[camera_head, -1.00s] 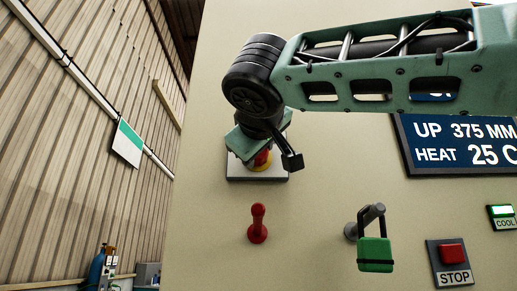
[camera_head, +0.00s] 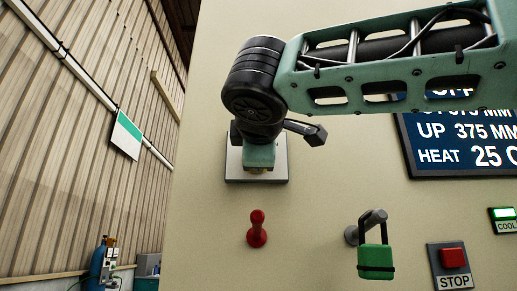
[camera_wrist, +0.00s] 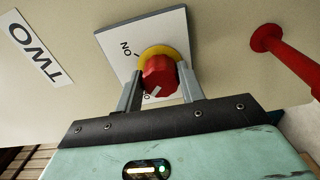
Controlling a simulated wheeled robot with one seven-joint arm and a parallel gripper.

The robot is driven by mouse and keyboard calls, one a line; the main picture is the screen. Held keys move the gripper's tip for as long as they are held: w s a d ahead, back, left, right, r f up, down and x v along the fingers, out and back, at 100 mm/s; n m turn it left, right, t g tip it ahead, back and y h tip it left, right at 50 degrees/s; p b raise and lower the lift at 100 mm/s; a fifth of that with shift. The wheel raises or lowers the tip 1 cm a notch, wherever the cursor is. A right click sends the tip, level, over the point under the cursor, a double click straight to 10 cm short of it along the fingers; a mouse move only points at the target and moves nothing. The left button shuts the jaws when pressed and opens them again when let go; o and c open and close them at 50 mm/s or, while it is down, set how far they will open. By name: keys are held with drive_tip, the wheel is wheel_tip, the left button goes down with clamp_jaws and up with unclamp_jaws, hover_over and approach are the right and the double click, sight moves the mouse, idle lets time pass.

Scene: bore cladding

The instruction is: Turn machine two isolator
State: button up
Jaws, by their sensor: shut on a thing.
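The isolator is a red rotary knob (camera_wrist: 160,76) on a yellow ring (camera_wrist: 160,52) and a pale square plate (camera_wrist: 172,24). My gripper (camera_wrist: 160,72) is shut on the knob, one finger on either side. A white mark on the knob points toward the lower left, near a partly hidden letter at the plate's edge, away from the "ON" label. A "TWO" label (camera_wrist: 35,53) is beside the plate. In the head view the plate (camera_head: 282,165) shows behind my gripper (camera_head: 259,168), which hides the knob.
A red handle (camera_head: 257,229) sticks out below the isolator and also shows in the wrist view (camera_wrist: 285,52). A green padlock (camera_head: 375,261) hangs from a grey peg (camera_head: 372,219). A red stop button (camera_head: 453,258) and a blue display (camera_head: 462,145) are to the right.

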idle(0.6)
drive_tip(key=o, duration=1)
drive_tip(key=shift+c, duration=0.2)
drive_tip(key=shift+s, duration=0.1)
drive_tip(key=s+b, duration=0.2)
drive_tip(key=s, duration=1.5)
drive_tip(key=shift+s+a+b, duration=0.15)
drive_tip(key=shift+a+b, duration=0.15)
